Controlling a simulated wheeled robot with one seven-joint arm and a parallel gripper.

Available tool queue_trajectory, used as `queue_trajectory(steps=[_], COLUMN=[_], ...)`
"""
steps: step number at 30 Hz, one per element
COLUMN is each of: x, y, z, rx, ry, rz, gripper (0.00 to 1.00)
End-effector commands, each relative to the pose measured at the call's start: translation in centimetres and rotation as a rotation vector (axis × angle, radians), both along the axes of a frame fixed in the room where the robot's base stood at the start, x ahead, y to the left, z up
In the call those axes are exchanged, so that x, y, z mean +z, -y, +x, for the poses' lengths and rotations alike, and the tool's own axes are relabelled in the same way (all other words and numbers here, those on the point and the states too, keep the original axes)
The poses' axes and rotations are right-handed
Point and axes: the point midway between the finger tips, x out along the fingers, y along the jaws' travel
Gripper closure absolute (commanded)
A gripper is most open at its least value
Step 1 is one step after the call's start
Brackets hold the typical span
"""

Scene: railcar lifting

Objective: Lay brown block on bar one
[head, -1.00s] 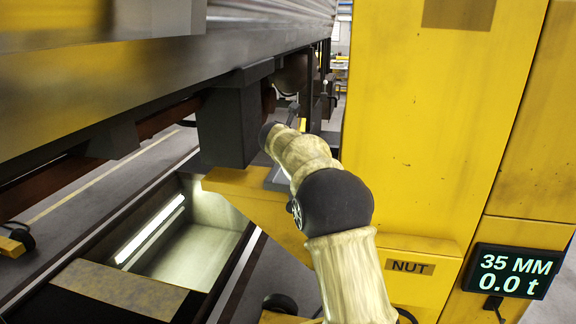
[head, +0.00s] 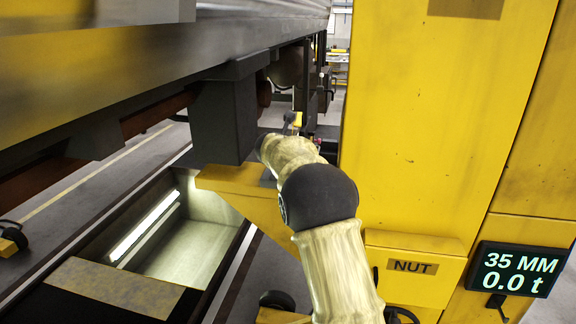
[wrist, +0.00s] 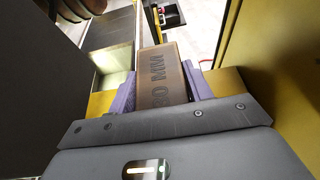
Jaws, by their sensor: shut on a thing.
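In the wrist view the brown block (wrist: 163,68), with dark "MM" lettering on its face, sits between the purple fingers of my gripper (wrist: 160,88). The gripper is shut on it. The yellow bar (head: 222,182) juts left from the yellow column under the railcar; yellow surface also shows on both sides of the fingers in the wrist view (wrist: 229,80). I cannot tell whether the block touches the bar. In the head view my arm hides the gripper and the block.
A dark grey post (head: 223,122) hangs from the railcar (head: 240,45), close to the left of my arm, its foot at the bar. The yellow column (head: 430,120) stands on the right. A display (head: 515,271) reads 35 MM and 0.0 t. A lit pit (head: 185,235) lies below left.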

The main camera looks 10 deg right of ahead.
Motion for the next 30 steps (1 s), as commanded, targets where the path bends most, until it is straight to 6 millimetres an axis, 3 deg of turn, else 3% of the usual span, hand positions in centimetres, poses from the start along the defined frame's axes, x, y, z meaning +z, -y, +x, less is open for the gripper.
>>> queue_trajectory(steps=[3,13,21,30], x=[-1.3,-1.5,-4.8,-5.0], y=[-0.2,-0.2,-0.2,-0.1], z=[0.0,0.0,0.0,0.0], rx=[0.004,0.002,0.004,0.002], ry=[0.002,0.002,0.001,0.003], rz=[-0.001,-0.001,-0.001,0.001], gripper=[0.76,0.76,0.76,0.76])
